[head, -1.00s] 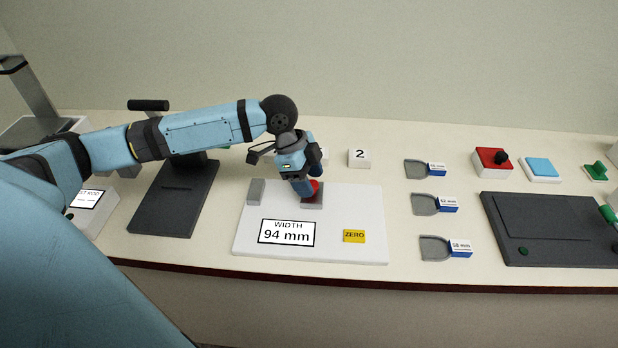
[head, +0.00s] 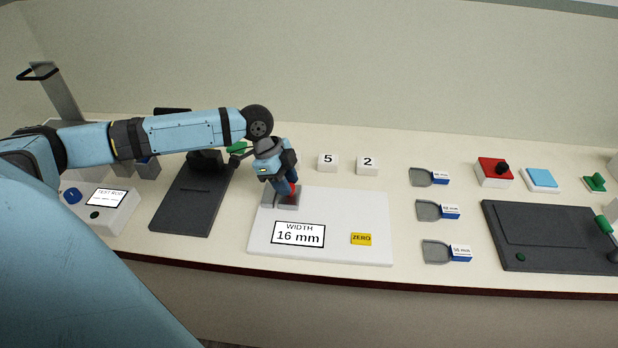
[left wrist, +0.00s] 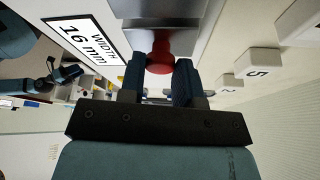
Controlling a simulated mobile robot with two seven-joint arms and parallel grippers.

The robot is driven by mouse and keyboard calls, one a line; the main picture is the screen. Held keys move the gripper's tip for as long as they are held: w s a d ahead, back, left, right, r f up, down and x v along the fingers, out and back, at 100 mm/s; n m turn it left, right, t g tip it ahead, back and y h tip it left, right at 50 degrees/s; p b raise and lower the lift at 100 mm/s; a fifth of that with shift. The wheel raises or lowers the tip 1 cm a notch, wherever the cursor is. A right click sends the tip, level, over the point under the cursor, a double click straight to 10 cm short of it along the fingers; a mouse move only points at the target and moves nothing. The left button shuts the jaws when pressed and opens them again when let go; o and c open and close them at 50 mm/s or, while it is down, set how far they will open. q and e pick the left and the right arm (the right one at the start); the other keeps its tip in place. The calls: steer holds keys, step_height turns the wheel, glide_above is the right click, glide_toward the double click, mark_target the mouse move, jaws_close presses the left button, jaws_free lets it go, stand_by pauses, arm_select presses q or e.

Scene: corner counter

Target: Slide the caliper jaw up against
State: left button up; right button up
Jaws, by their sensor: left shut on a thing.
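The caliper is a white board (head: 340,205) on the counter with a display (head: 298,234) reading "WIDTH 16 mm". Its sliding jaw (head: 287,203) is a grey block with a red knob (head: 292,189). The fixed grey jaw (head: 267,197) stands just left of it, with a very narrow gap between them. My left gripper (head: 291,188) is shut on the red knob from above. The left wrist view shows the knob (left wrist: 160,58) between the two blue fingers.
A yellow ZERO button (head: 361,239) sits on the board. Blocks marked 5 (head: 328,162) and 2 (head: 367,165) stand behind it. Several grey scoop-shaped pieces with blue labels lie to the right. A dark stand (head: 190,198) and a TEST ROD box (head: 102,208) are at left.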

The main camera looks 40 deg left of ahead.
arm_select(q)
steer(key=shift+s+a, duration=0.4)
steer(key=shift+a, duration=0.25)
steer(key=o, duration=0.7)
steer(key=shift+o, duration=0.2)
steer(key=v, duration=1.2)
steer(key=shift+f, duration=0.1)
